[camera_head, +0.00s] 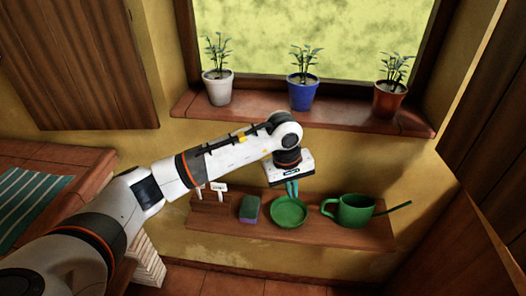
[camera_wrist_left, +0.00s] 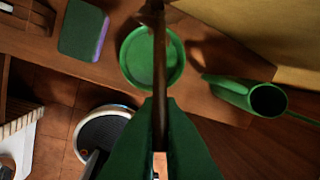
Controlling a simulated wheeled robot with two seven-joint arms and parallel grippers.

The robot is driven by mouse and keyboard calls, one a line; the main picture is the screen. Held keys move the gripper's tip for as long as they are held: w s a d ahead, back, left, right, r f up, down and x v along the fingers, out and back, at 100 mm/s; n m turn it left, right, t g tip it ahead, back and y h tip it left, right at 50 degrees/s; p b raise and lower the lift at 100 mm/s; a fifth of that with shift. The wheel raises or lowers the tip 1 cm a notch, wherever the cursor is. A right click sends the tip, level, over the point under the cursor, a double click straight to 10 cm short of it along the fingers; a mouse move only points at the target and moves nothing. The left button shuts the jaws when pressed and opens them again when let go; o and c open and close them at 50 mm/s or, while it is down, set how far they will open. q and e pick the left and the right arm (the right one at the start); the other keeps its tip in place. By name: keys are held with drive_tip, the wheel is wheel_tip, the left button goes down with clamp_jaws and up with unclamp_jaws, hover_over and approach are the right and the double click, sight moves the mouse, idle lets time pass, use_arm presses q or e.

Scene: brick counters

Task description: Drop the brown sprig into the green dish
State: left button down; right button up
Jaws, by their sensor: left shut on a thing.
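My left gripper (camera_head: 292,188) is just above the dish's back edge, pointing down. In the left wrist view its green fingers (camera_wrist_left: 160,104) are shut on the brown sprig (camera_wrist_left: 160,65), a thin dark stem with a wider end at the top of the picture. The sprig crosses in front of the green dish (camera_wrist_left: 137,62) and hides part of it. I cannot make out the sprig in the head view. My right gripper is not in view.
Three potted plants stand on the windowsill (camera_head: 250,117) above. A wooden shutter (camera_head: 490,110) borders the right.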

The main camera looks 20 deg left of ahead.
use_arm(q)
drive_tip(key=shift+s+d+f+b, duration=0.15)
drive_tip(key=shift+f+b, duration=0.45)
drive_tip(key=shift+f, duration=1.2)
drive_tip(key=shift+s+d+f+b, duration=0.1)
drive_tip(key=shift+f+b, duration=0.45)
drive_tip(key=shift+f, duration=1.25)
drive_tip(key=c, duration=1.5)
unclamp_jaws()
drive_tip(key=shift+r, duration=0.2)
drive_tip(key=r, duration=0.3)
drive_tip(key=a+r, duration=0.1)
drive_tip(key=r, duration=0.3)
drive_tip(key=s+r+b, duration=0.1)
drive_tip(key=r, duration=0.3)
drive_tip(key=shift+s+a+r, duration=0.1)
drive_tip(key=shift+a+r, duration=0.15)
drive_tip(key=shift+a, duration=0.1)
